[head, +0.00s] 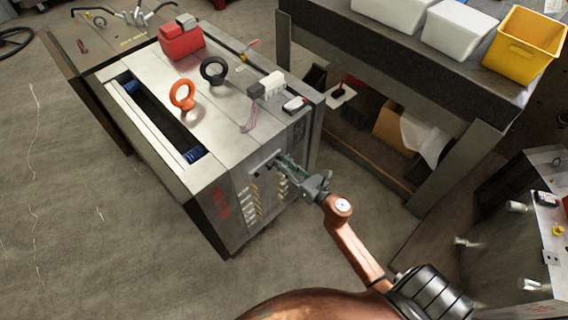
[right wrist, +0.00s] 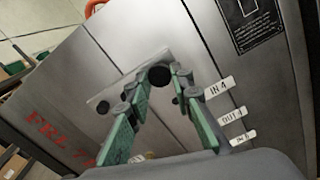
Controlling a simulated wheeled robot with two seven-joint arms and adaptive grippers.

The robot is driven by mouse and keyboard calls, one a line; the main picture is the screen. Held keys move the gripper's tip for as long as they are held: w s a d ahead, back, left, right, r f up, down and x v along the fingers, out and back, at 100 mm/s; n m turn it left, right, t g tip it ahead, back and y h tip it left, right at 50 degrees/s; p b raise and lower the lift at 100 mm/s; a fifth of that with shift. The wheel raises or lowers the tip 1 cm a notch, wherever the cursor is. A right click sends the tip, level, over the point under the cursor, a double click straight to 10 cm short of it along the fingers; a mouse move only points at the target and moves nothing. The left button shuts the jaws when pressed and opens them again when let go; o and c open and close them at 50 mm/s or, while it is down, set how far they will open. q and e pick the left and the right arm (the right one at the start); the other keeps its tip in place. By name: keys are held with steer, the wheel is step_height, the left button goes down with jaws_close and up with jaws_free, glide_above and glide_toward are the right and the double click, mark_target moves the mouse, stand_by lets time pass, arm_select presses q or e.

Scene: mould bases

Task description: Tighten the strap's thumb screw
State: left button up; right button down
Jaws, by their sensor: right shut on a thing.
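The mould base (head: 225,195) is a big grey steel block on the floor. A flat grey strap (right wrist: 122,93) lies across its side face in the right wrist view. A dark round thumb screw (right wrist: 159,75) sits at the strap's upper right end. My right gripper (head: 281,161) reaches this face from the right. In the right wrist view its green fingers (right wrist: 155,84) are shut on the thumb screw, one on each side. The fingers partly cover the screw, so how deep it sits cannot be told. My left gripper is not in view.
Labelled ports (right wrist: 218,89) lie just right of the fingers. On top of the block are an orange eyebolt (head: 182,95), a black eyebolt (head: 214,70) and a red box (head: 181,42). A workbench (head: 400,45) with a yellow bin (head: 524,45) stands behind. Floor is clear at left.

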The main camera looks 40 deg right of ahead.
steer(key=shift+r+m+p, duration=0.15)
steer(key=shift+m+p, duration=0.2)
steer(key=shift+m, duration=0.35)
steer(key=m+p, duration=0.2)
steer(key=m, duration=0.2)
steer(key=shift+m, duration=0.3)
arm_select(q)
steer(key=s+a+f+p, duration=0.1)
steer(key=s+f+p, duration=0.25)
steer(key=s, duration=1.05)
arm_select(e)
steer(key=m, duration=0.4)
steer(key=shift+r+m, duration=0.1)
steer(key=shift+m, duration=0.6)
steer(key=m+p, duration=0.3)
steer(key=m, duration=0.1)
steer(key=shift+m, duration=0.3)
steer(key=m+p, duration=0.4)
steer(key=m, duration=0.2)
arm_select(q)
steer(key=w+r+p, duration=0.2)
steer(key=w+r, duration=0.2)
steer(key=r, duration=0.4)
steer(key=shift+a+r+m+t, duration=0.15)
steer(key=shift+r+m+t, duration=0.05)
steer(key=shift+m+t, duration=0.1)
arm_select(e)
steer(key=m, duration=0.5)
steer(key=shift+f, duration=0.2)
steer(key=shift+s, duration=0.1)
